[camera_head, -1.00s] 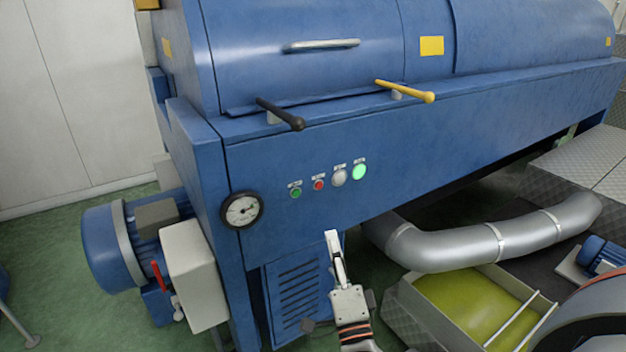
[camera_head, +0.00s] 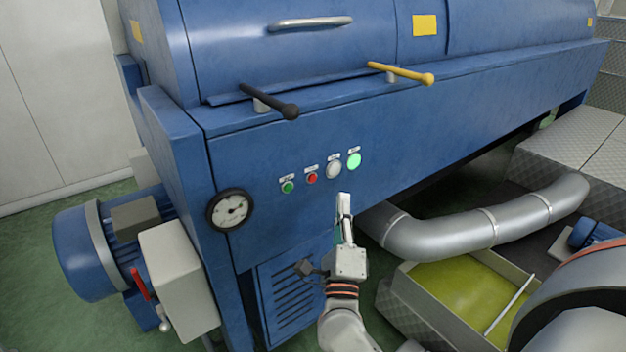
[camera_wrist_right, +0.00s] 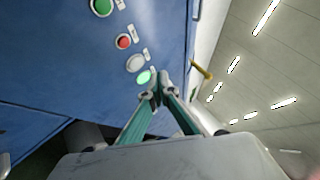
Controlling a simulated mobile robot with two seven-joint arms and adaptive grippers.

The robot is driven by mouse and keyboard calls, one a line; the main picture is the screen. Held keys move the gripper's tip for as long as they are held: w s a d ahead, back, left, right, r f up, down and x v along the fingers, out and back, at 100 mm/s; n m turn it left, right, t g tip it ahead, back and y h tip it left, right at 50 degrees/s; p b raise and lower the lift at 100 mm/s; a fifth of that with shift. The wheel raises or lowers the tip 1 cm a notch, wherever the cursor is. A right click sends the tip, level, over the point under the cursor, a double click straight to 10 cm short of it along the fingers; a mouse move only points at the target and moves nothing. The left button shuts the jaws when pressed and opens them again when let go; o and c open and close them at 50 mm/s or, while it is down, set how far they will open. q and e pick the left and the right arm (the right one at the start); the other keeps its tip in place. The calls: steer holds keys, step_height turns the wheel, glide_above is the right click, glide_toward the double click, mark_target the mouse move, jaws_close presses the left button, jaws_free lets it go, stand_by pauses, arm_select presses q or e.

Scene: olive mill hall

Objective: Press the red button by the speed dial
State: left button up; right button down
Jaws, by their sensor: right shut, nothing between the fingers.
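The red button (camera_head: 312,178) sits on the blue machine's front panel, between a green button (camera_head: 288,187) and the silver dial (camera_head: 334,169). The red button also shows in the right wrist view (camera_wrist_right: 123,41), with the dial (camera_wrist_right: 136,63) beside it. A lit green lamp (camera_head: 354,160) is at the right end of the row. My right gripper (camera_head: 344,197) is shut and empty. In the head view its tips appear just below the dial and lamp, right of and below the red button; no contact with the red button shows. My left gripper is not in view.
A round gauge (camera_head: 230,210) is left of the buttons. A black lever (camera_head: 270,101) and a yellow lever (camera_head: 402,73) stick out above them. A grey pipe (camera_head: 450,232) and a bin of green-yellow liquid (camera_head: 470,290) are at lower right.

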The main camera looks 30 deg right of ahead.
mark_target(313, 179)
steer(key=w, duration=0.5)
steer(key=w+b, duration=0.1)
steer(key=w, duration=0.1)
steer(key=shift+w+a, duration=0.3)
steer(key=shift+w, duration=0.05)
stand_by(0.9)
steer(key=shift+w, duration=0.1)
steer(key=shift+w, duration=0.3)
